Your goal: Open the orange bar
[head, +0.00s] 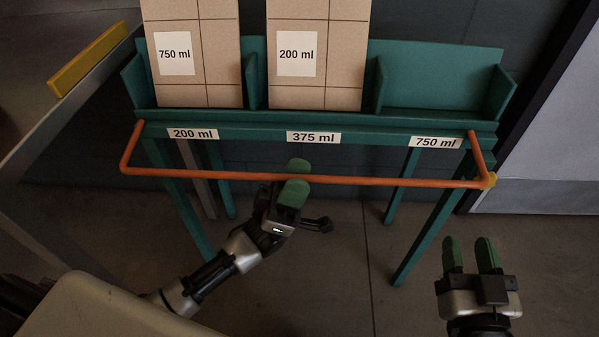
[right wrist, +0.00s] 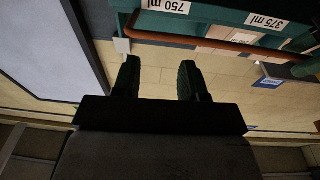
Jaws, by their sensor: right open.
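The orange bar (head: 220,178) runs level across the front of the teal rack (head: 430,78), with a side arm going back to the rack at each end. The bar also shows in the right wrist view (right wrist: 190,41). My left gripper (head: 295,178) is at the middle of the bar, one green fingertip behind it and one in front. The near finger hides that stretch, so grip and contact are unclear. My right gripper (head: 470,241) is open and empty at lower right, apart from the bar; its fingers show in its wrist view (right wrist: 158,68).
Two tan tiled boxes stand in the rack, labelled 750 ml (head: 215,70) and 200 ml (head: 340,70); the right bay is empty. Rack-edge labels read 200, 375 and 750 ml. A grey frame with a yellow block (head: 88,60) stands left. Floor (head: 350,260) between the grippers is clear.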

